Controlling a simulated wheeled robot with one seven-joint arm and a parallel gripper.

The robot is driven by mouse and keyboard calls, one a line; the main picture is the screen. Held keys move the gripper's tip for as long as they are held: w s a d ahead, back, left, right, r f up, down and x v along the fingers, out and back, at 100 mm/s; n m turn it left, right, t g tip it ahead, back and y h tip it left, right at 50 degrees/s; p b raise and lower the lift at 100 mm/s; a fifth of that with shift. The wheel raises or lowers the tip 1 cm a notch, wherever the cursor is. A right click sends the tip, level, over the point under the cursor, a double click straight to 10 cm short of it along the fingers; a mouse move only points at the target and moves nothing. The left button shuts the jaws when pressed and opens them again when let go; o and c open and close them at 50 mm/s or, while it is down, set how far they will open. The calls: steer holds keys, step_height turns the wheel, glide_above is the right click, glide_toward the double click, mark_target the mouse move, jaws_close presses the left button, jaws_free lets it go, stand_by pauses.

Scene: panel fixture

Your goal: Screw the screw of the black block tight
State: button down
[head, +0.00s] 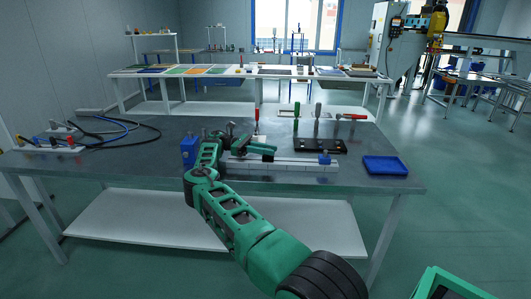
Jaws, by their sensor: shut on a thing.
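My green arm reaches over the table to the light rail-like fixture (290,166). My gripper (258,142) is small here and its fingers are hard to make out. A red-handled screwdriver (257,115) stands upright at it, apart from the other tools, and the gripper appears shut on it. A black block (320,145) lies behind the right part of the fixture, with upright tools at it. I cannot make out the screw or whether the screwdriver touches anything.
Another blue part (189,152) stands left of my arm. A blue tray (385,166) lies at the table's right. Cables (125,132) curl at the left. Bare tabletop (120,170) shows at the front left.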

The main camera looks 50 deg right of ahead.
steer(key=shift+d, duration=0.1)
steer(key=c, duration=1.6)
jaws_free()
steer(key=shift+w+f, duration=0.1)
steer(key=shift+o, duration=0.2)
steer(key=shift+r, duration=0.5)
step_height(320, 180, up, 3)
steer(key=shift+w+f, duration=0.1)
steer(key=a+r, duration=0.7)
steer(key=a, duration=0.4)
steer(key=shift+a, duration=0.35)
steer(key=shift+r, duration=0.1)
